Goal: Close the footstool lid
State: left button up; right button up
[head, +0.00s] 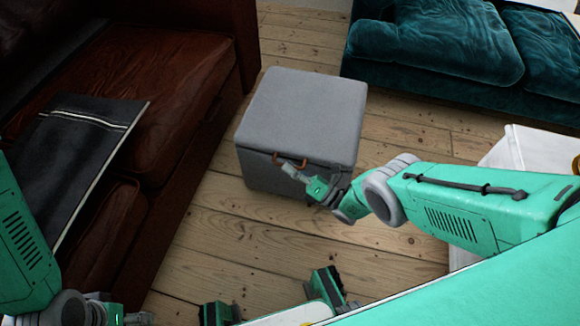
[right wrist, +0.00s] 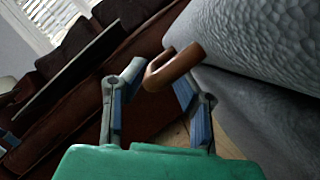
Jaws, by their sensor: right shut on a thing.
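The grey footstool (head: 296,182) stands on the floorboards in the middle of the head view. Its padded lid (head: 305,105) lies level over the box, with a thin dark seam below it; I cannot tell whether a small gap is left. A brown loop handle (right wrist: 174,67) sticks out from the lid's front edge. My right gripper (head: 287,168) is at the handle, its fingers (right wrist: 160,85) shut on it with the loop between them. My left gripper (head: 138,318) is low at the left, partly cut off by the frame edge, away from the footstool; its fingers are unclear.
A brown leather sofa (head: 150,85) stands on the left, with a dark flat panel (head: 80,140) above its seat. A teal sofa (head: 440,45) is behind at the right. A white piece of furniture (head: 535,150) is at the right. Bare floor (head: 230,245) lies before the footstool.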

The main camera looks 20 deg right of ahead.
jog(key=v, duration=1.2)
jog(key=shift+f, duration=0.1)
